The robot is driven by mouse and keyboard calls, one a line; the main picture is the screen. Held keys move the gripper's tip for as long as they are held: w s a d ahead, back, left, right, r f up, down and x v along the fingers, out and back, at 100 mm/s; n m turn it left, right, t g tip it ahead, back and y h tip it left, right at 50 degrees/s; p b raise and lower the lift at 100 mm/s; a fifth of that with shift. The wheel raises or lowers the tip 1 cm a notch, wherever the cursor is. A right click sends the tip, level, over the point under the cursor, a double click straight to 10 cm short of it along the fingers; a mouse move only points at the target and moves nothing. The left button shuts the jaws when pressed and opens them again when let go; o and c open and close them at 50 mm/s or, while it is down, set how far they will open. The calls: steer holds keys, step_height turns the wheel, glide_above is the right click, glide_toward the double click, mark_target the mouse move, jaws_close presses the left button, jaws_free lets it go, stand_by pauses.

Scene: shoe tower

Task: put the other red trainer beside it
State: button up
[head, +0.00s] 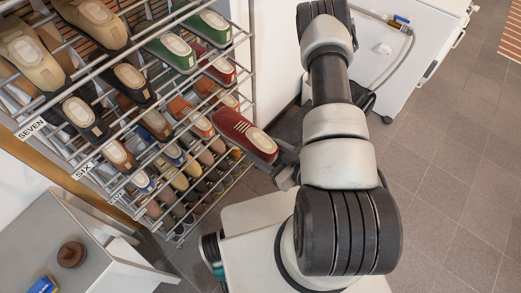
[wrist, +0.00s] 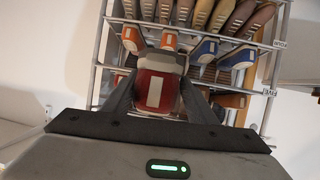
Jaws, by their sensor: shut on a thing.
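My gripper (wrist: 158,98) is shut on a red trainer (wrist: 148,90), with one dark finger on each side of it in the wrist view. In the head view the held red trainer (head: 246,136) has a pale sole edge and light laces, and sticks out in front of the rack's right side. Another red shoe (head: 217,66) stands on an upper tier of the rack, at its right end, below the green shoes. The shoe rack (head: 252,62) is a tall metal frame with several wire tiers. My gripper's fingers are mostly hidden in the head view.
Green shoes (head: 211,25) stand above the red shoe, and orange shoes (head: 191,119) stand below it. Tan, dark and blue shoes fill other tiers. A grey cabinet (head: 50,225) stands at lower left, a white unit (head: 385,65) at upper right. Floor at right is clear.

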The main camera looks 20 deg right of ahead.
mark_target(219, 113)
steer(key=w, duration=0.1)
steer(key=w+a, duration=0.2)
steer(key=shift+w+a+r, duration=0.1)
steer(key=shift+w+r, duration=0.1)
steer(key=shift+r, duration=0.15)
steer(key=w+a+b, duration=0.1)
steer(key=w, duration=0.1)
steer(key=w+a+b, duration=0.2)
steer(key=w+a+r+b, duration=0.1)
steer(key=w, duration=0.2)
steer(key=shift+a+r+b, duration=0.1)
steer(key=shift+a+b, duration=0.25)
steer(key=w+a, duration=0.1)
steer(key=w+a+r+b, duration=0.1)
steer(key=w, duration=0.1)
steer(key=shift+w+a+b, duration=0.1)
steer(key=shift+a+b, duration=0.05)
steer(key=shift+b, duration=0.15)
steer(key=shift+w+a+f+b, duration=0.15)
steer(key=shift+w+b, duration=0.1)
steer(key=shift+b, duration=0.35)
steer(key=w+b, duration=0.1)
steer(key=b, duration=0.2)
steer(key=w+a+b, duration=0.1)
steer(key=b, duration=0.2)
steer(key=shift+a+r+b, duration=0.15)
steer(key=shift+r+b, duration=0.1)
steer(key=shift+b, duration=0.05)
